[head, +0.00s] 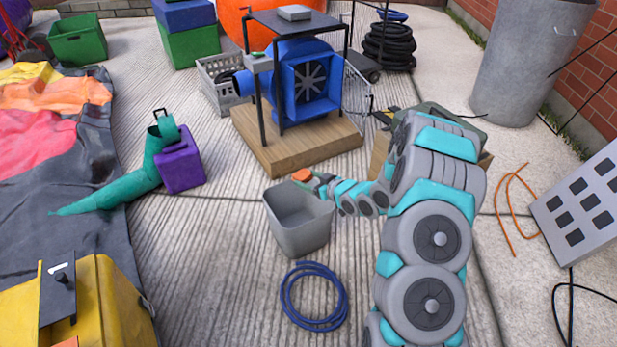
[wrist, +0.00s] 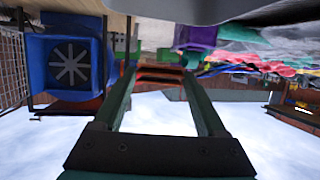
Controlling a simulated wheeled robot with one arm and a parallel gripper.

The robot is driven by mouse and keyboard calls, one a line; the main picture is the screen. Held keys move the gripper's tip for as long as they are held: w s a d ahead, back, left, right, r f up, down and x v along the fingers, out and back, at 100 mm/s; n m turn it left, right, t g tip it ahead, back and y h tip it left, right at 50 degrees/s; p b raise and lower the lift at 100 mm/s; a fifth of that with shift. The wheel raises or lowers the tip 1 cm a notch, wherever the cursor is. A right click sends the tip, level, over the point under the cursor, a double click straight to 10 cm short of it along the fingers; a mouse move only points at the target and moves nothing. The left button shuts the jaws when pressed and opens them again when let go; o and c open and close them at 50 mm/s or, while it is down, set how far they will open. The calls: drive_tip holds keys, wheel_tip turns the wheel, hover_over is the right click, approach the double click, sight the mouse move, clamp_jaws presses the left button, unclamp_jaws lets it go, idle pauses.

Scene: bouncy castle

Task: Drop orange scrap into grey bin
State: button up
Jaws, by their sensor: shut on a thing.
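The orange scrap (head: 302,175) is a small orange piece at the tip of my gripper (head: 311,178). My gripper is shut on it; in the wrist view the scrap (wrist: 160,76) sits between the two fingertips. The grey bin (head: 302,238) is an open-topped tub on the concrete. In the head view the scrap shows at the bin's far rim, near its back right corner. I cannot tell whether it is over the opening or just behind it. A grey surface at the top of the wrist view may be part of the bin.
A blue blower (head: 303,85) stands on a wooden platform (head: 300,148) behind the bin. A coiled blue hose (head: 314,297) lies in front of it. A purple box (head: 180,165) with a teal tube (head: 115,190) is to the left. Concrete between them is clear.

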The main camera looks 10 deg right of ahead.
wheel_tip(320, 180, down, 4)
drive_tip(key=shift+r+b, duration=0.15)
drive_tip(key=shift+b, duration=0.5)
drive_tip(key=o, duration=1.2)
drive_tip(key=shift+o, duration=0.2)
drive_tip(key=shift+s, duration=0.1)
drive_tip(key=shift+v, duration=3.85)
